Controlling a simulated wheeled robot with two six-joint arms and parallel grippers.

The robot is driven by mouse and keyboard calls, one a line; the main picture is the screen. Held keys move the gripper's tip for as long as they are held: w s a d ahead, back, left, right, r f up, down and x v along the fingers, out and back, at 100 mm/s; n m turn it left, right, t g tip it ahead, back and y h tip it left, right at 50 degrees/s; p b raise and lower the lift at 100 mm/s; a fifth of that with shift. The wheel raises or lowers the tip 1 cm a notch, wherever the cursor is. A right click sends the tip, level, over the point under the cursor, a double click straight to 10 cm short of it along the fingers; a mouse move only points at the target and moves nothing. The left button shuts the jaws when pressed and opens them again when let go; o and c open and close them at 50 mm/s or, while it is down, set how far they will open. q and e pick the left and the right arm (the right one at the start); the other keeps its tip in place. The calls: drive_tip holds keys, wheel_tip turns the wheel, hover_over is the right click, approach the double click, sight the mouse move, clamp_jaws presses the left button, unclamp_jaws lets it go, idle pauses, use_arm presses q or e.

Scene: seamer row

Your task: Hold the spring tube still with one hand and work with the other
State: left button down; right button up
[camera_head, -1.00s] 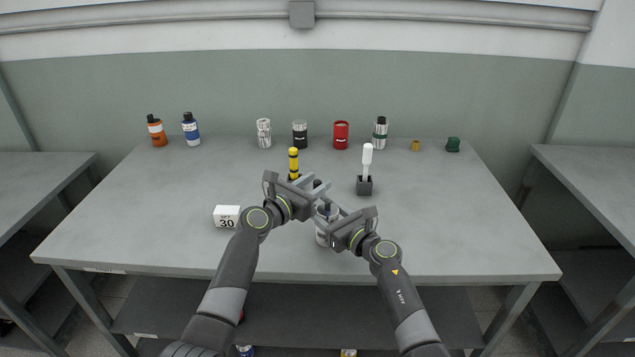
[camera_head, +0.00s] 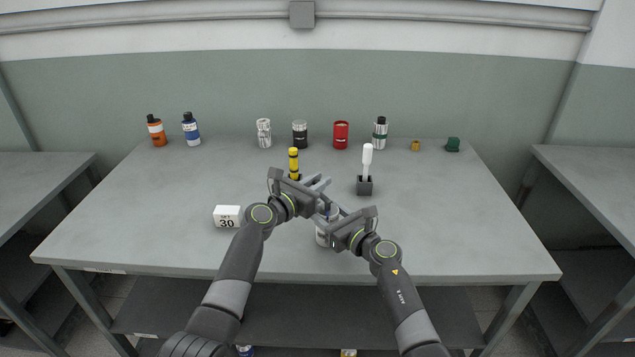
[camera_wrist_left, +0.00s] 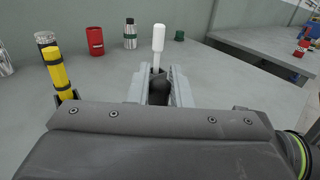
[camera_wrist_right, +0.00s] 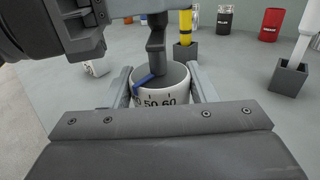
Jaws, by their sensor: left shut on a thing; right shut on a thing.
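A white tube (camera_head: 321,239) with a black number scale stands near the table's front middle. In the right wrist view the tube (camera_wrist_right: 166,102) is upright, open at the top, grey inside. My right gripper (camera_head: 328,222) is shut around it. My left gripper (camera_head: 319,186) is above the tube, shut on a dark knob (camera_wrist_left: 159,88). A dark shaft (camera_wrist_right: 156,50) comes down from the left gripper to the tube's mouth, with a blue pointer (camera_wrist_right: 148,82) at the rim by the scale. The shaft's lower end inside the tube is hidden.
A yellow-and-black stick (camera_head: 293,163) and a white-handled tool (camera_head: 366,160) stand in dark holders behind my grippers. A white "30" block (camera_head: 227,216) is to the left. Bottles and cans, including a red can (camera_head: 341,134), line the back. The table's right side is clear.

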use_arm(q)
drive_tip(key=shift+w+d+f+m+g+h, duration=0.1)
drive_tip(key=shift+w+d+m+g+h, duration=0.05)
drive_tip(key=shift+m+g+h, duration=0.35)
drive_tip(key=shift+w+d+m+g+h, duration=0.1)
drive_tip(key=shift+m+g+h, duration=0.3)
drive_tip(key=shift+g+h, duration=0.1)
drive_tip(key=shift+w+d+m+g+h, duration=0.1)
drive_tip(key=shift+d+m+g+h, duration=0.15)
drive_tip(key=shift+m+g+h, duration=0.5)
drive_tip(key=shift+d+m+g+h, duration=0.2)
drive_tip(key=shift+m+g+h, duration=0.3)
drive_tip(key=shift+g, duration=0.35)
drive_tip(key=c, duration=1.3)
unclamp_jaws()
drive_tip(key=shift+c, duration=0.2)
drive_tip(key=shift+a, duration=0.1)
drive_tip(key=v, duration=1.2)
